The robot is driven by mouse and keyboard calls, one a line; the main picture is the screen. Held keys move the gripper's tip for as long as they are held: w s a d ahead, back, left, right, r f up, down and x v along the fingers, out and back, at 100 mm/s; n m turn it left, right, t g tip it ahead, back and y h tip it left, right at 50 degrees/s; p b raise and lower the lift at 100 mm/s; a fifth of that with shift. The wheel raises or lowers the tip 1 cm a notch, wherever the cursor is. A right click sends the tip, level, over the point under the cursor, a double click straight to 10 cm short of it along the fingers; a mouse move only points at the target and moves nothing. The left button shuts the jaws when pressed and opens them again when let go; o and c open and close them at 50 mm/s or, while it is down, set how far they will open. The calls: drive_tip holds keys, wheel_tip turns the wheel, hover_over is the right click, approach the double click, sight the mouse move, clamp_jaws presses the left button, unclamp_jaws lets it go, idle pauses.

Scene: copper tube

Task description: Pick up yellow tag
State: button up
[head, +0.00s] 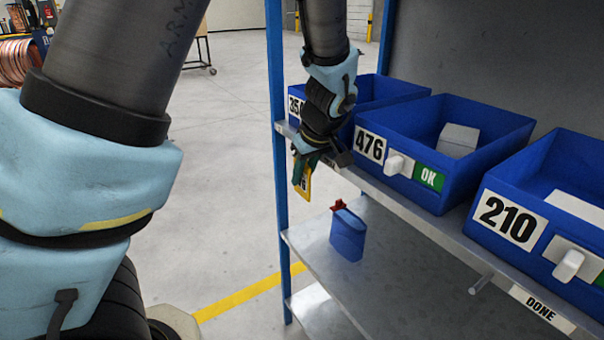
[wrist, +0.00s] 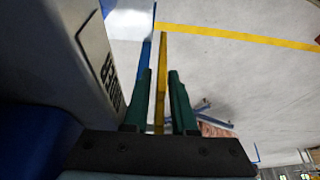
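The yellow tag (head: 303,181) is a thin flat plate with dark print, beside the shelf's left post in the head view. In the wrist view, the yellow tag (wrist: 161,80) appears edge-on as a narrow strip between my two green fingers. My gripper (head: 305,163) points down at the shelf's front edge, and its fingers cover part of the tag. In the wrist view my gripper (wrist: 160,95) is open, with narrow gaps visible on both sides of the tag. What the tag hangs from is hidden.
Blue bins 476 (head: 428,195) and 210 (head: 490,240) and another bin (head: 375,88) stand on the upper shelf. A blue bottle with a red cap (head: 347,235) stands on the lower shelf. The blue post (head: 277,120) is close by. Floor left of it is clear.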

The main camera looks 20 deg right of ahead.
drive_tip(key=shift+w+f, duration=0.1)
drive_tip(key=shift+f, duration=0.05)
clamp_jaws()
drive_tip(key=shift+r+b, duration=0.2)
drive_tip(key=shift+b, duration=0.4)
